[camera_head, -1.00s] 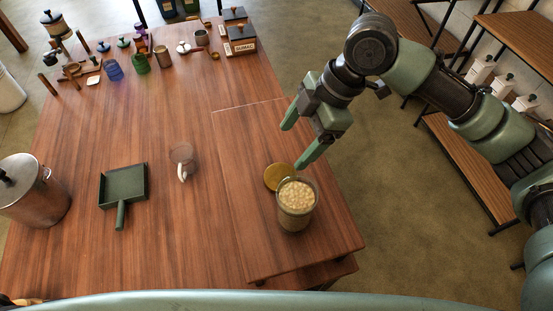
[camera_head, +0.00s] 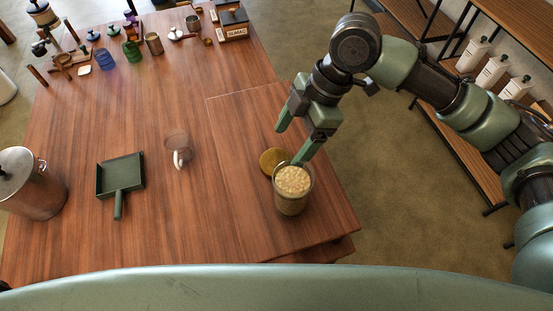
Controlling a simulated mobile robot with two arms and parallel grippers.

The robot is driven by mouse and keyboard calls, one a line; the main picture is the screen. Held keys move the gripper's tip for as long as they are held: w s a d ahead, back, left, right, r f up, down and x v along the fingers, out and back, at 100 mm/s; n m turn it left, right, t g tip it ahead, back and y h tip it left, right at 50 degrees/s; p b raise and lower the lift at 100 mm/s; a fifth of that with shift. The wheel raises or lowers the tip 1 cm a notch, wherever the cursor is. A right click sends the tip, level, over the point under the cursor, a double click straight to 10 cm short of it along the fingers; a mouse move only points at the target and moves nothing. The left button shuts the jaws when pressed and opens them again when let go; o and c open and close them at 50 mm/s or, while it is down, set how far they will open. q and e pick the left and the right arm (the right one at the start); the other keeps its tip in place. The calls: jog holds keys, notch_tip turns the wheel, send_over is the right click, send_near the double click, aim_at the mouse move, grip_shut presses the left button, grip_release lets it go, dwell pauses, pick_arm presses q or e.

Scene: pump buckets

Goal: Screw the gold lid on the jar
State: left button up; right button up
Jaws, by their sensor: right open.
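The glass jar (camera_head: 291,198) stands upright near the right front of the wooden table, full of pale beige pieces. Its mouth is uncovered. The round gold lid (camera_head: 273,160) is just behind the jar and partly hidden by it and by a fingertip. My right gripper (camera_head: 290,146) is open and empty, with one green finger over the lid's right side by the jar's rim and the other farther back to the left. I cannot tell whether a finger touches the lid or jar. My left gripper is out of view.
A clear mug (camera_head: 177,146) and a dark green dustpan (camera_head: 121,176) lie to the left on the table. A metal pot (camera_head: 30,187) stands at the left edge. Several jars and a labelled box (camera_head: 232,28) fill the far end.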

aim_at(277, 161)
jog(key=p+x, duration=0.1)
jog(key=x, duration=0.3)
jog(key=shift+s+a, duration=0.15)
jog(key=shift+a+f, duration=0.2)
jog(key=shift+f, duration=0.35)
jog(key=c, duration=1.1)
